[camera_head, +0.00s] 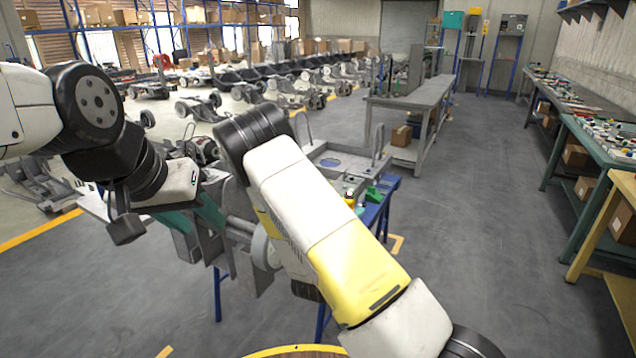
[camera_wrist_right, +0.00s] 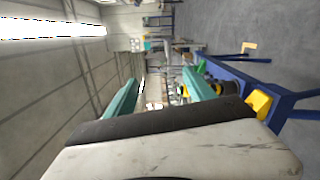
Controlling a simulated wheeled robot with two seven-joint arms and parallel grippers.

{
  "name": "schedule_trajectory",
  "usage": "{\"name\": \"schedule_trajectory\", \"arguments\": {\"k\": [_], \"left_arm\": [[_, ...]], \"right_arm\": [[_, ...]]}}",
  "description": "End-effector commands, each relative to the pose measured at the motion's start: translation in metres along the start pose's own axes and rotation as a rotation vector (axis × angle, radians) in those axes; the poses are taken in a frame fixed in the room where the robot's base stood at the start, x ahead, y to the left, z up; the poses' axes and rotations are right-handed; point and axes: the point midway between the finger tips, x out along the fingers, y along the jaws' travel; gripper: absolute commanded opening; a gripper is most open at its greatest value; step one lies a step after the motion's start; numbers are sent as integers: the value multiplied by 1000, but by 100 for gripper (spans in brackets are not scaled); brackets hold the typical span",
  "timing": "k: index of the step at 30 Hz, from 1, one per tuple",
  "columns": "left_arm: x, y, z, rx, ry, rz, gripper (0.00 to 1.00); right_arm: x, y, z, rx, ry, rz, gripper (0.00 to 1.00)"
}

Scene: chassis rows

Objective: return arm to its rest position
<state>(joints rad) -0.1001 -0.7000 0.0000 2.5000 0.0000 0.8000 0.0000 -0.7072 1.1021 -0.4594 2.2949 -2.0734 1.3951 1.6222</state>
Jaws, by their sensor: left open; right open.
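My left arm comes in from the left edge in the head view. Its left gripper (camera_head: 207,230) has teal fingers that are spread apart, over grey metal parts at the near side of the blue table. Nothing is seen held in it. My right arm rises from the bottom right and bends near the middle of the head view, and its gripper is not clearly seen there. In the right wrist view the right gripper (camera_wrist_right: 160,92) is open, with its two teal fingers apart and nothing visible between them. That view is turned sideways.
The blue table (camera_head: 393,184) stands behind my right arm and bears a grey tray (camera_head: 350,158) and a green part (camera_head: 374,195). A grey workbench (camera_head: 420,98) stands beyond. Benches with small parts line the right side. The floor aisle between is clear.

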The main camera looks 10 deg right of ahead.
Motion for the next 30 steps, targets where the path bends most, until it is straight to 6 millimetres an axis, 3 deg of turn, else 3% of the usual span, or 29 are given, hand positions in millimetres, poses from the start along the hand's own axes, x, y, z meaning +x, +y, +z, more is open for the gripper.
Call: {"name": "schedule_trajectory", "arguments": {"k": [4, 8, 12, 15, 22, 30], "left_arm": [[0, 0, 0, 0, 0, 0, 45], [0, 0, 0, 0, 0, 0, 45], [0, 0, 0, 0, 0, 0, 45], [0, 0, 0, 0, 0, 0, 45], [0, 0, 0, 0, 0, 0, 45], [0, 0, 0, 0, 0, 0, 45]], "right_arm": [[5, 29, 62, 57, -245, -100, 63], [-7, 43, 118, 116, -455, -252, 63], [-33, 50, 166, 200, -624, -454, 63], [-58, 52, 189, 277, -703, -611, 63], [-121, 65, 209, 513, -743, -974, 63], [-186, 112, 193, 863, -539, -1291, 63]]}}
